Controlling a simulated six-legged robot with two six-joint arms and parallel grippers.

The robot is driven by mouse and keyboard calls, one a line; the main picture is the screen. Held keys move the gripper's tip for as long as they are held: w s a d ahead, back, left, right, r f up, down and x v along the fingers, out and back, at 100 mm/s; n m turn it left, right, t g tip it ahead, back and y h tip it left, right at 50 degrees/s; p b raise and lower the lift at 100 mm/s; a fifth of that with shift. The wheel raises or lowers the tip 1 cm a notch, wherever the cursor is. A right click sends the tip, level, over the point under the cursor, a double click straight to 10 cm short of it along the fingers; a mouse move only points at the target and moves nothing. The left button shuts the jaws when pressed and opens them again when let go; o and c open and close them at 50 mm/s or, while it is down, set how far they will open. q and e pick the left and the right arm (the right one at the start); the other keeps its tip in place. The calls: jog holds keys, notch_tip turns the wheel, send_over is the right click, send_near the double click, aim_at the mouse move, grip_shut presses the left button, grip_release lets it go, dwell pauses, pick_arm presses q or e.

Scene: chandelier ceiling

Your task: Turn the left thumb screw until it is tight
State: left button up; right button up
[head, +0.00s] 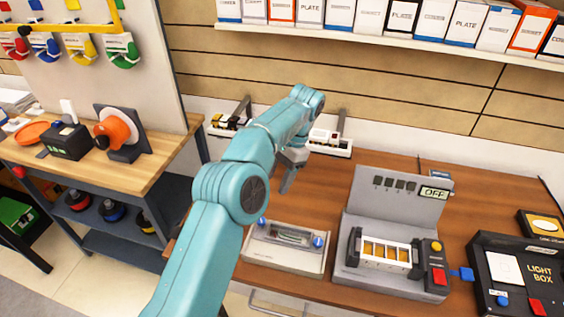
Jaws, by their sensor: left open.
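A pale grey fixture (285,261) lies on the brown workbench, with a level-like window (287,236) in its top. The left thumb screw (262,221) is a small blue knob at the fixture's left end, close beside my teal arm. A second blue thumb screw (318,241) is at the right end. My left gripper (288,184) is open and empty, pointing down beyond the fixture and apart from both screws. Part of the gripper is hidden behind my arm. My right gripper is not in view.
A grey tester (395,215) with an OFF display stands right of the fixture. A black light box (530,275) is at the far right. Small white-based devices (330,146) sit near the back wall. Bare bench (325,195) shows behind the fixture.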

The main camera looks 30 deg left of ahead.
pick_arm(q)
jog(key=shift+p+v, duration=1.4)
jog(key=shift+v, duration=0.55)
jog(key=shift+s, duration=0.1)
